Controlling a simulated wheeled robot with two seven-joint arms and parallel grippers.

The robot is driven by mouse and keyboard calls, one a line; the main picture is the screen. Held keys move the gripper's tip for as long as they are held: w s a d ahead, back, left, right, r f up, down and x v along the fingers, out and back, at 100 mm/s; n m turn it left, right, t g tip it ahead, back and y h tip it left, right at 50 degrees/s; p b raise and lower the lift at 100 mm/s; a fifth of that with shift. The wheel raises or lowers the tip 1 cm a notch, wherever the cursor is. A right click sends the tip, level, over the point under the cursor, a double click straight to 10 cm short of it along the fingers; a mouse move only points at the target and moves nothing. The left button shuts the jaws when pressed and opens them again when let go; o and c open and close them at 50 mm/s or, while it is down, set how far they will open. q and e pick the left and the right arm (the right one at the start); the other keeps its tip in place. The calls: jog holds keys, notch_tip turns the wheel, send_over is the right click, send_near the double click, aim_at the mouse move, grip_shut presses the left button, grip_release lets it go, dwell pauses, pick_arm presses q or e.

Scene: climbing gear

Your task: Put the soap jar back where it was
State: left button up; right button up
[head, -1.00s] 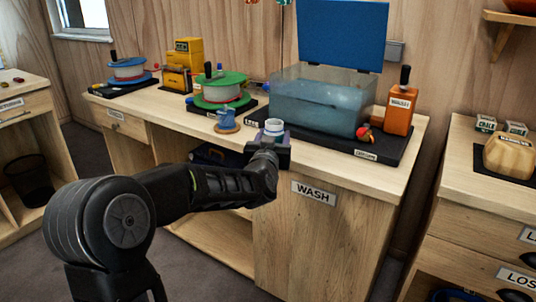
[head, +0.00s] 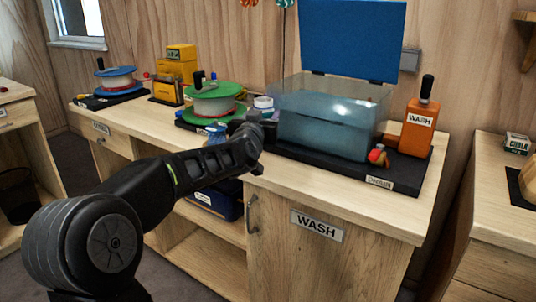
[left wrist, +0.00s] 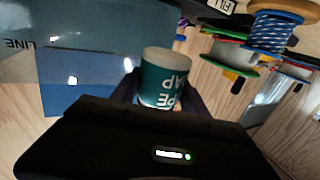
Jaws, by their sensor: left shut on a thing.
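The soap jar (left wrist: 163,82) is teal with a pale lid and partly readable white lettering, upside down in the left wrist view. My left gripper (left wrist: 160,98) is shut around it. In the head view the jar's pale top (head: 263,103) shows just past my left gripper (head: 258,122), between the green reel and the wash tank. The gripper hides most of the jar there, and I cannot tell whether its base touches the counter. My right gripper is not in view.
The wash tank (head: 330,118) with its raised blue lid (head: 352,38) stands right of the jar. An orange wash bottle (head: 418,127) stands farther right. The front right counter strip (head: 330,190) is clear.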

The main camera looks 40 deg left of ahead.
pick_arm(q)
jog(key=shift+w+a, duration=0.1)
jog(key=shift+w, duration=0.15)
jog(key=shift+s+r, duration=0.15)
notch_tip(320, 180, down, 5)
jog(key=shift+f+b, duration=0.1)
jog(key=shift+b, duration=0.85)
jog(key=shift+f+b, duration=0.65)
jog(key=shift+f, duration=1.8)
jog(key=shift+f, duration=0.15)
jog(key=o, duration=1.5)
